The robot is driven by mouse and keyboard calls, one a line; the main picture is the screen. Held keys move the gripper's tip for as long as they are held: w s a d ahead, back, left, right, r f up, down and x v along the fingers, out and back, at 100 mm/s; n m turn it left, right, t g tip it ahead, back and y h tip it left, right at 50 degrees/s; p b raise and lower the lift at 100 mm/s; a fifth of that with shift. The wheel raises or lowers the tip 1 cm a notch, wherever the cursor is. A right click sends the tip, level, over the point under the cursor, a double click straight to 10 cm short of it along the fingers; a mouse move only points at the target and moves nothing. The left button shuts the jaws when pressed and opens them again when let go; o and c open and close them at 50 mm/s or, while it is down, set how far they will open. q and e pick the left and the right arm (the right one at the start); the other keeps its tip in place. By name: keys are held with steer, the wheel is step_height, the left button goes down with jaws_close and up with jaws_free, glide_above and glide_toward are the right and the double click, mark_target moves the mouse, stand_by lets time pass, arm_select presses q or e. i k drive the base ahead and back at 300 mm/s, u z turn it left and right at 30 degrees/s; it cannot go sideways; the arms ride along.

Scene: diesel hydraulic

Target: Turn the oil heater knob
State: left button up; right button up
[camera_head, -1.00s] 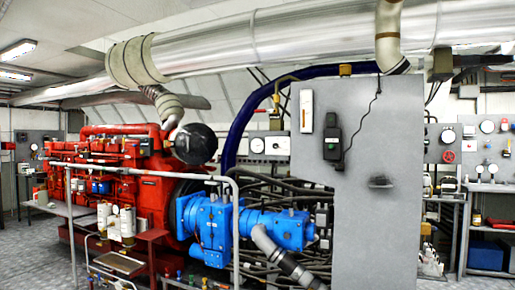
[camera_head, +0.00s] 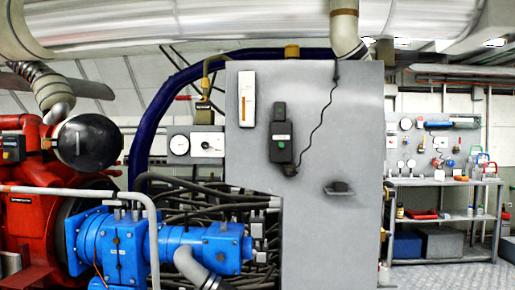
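I cannot pick out a knob marked as the oil heater's. A tall grey cabinet (camera_head: 345,110) stands in the middle of the head view. On its front are a black box (camera_head: 281,137) with a hanging cord, a white gauge-like plate (camera_head: 247,98) and a small dark handle or fitting (camera_head: 340,188). Round dials on a panel (camera_head: 207,145) show left of the cabinet. A wall panel with small gauges and fittings (camera_head: 420,143) is at the right, too small to read. Neither of my grippers is in view.
A blue pump assembly (camera_head: 115,245) and a red engine (camera_head: 28,220) fill the lower left, with a grey railing (camera_head: 100,190) in front. A metal shelf (camera_head: 445,183) with bottles and boxes stands at the right. Bare floor (camera_head: 460,274) shows at the lower right.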

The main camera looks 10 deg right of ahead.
mark_target(204, 145)
steer(key=z, duration=0.55)
steer(key=i, duration=1.35)
steer(key=z, duration=0.3)
